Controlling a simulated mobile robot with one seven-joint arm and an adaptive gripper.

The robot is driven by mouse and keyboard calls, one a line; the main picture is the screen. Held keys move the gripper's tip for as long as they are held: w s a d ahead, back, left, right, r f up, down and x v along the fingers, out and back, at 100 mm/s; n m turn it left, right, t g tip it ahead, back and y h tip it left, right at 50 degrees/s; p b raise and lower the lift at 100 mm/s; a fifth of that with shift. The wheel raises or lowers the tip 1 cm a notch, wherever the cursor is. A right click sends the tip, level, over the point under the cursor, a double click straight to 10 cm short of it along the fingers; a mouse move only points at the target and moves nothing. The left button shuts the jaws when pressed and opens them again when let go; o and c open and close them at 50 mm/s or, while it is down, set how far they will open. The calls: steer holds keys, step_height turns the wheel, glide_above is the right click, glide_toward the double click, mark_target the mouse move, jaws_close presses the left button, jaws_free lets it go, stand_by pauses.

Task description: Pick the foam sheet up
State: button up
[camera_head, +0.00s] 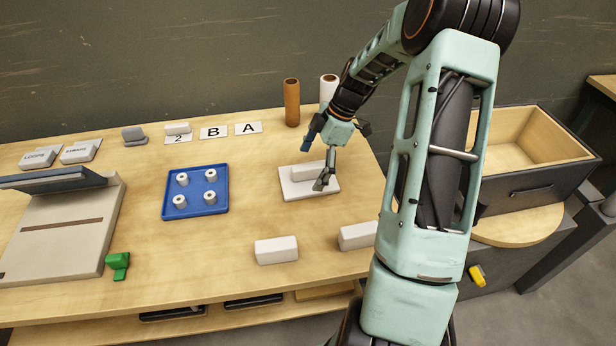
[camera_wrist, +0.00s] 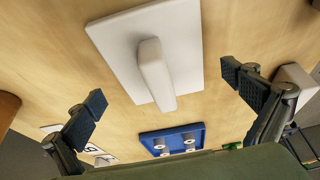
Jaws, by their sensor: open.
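A flat white sheet, which looks like the foam sheet (camera_head: 300,191), lies on the wooden table. A raised white bar (camera_head: 306,171) sits across its middle; I cannot tell whether the two are one piece. In the wrist view the sheet (camera_wrist: 120,42) and the bar (camera_wrist: 155,72) are in plain sight. My gripper (camera_head: 325,180) is above the sheet, partly in front of its right side in the head view. In the wrist view its fingers (camera_wrist: 164,88) are spread wide on either side of the bar, with nothing between them.
A blue tray (camera_head: 194,212) with several white rolls stands left of the sheet. White blocks (camera_head: 276,250) lie nearer the front edge. A brown cylinder (camera_head: 291,103) and a white roll (camera_head: 328,90) stand behind. An open wooden drawer (camera_head: 530,190) is at right.

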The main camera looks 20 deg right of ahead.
steer(key=shift+x, duration=1.05)
steer(key=c, duration=1.3)
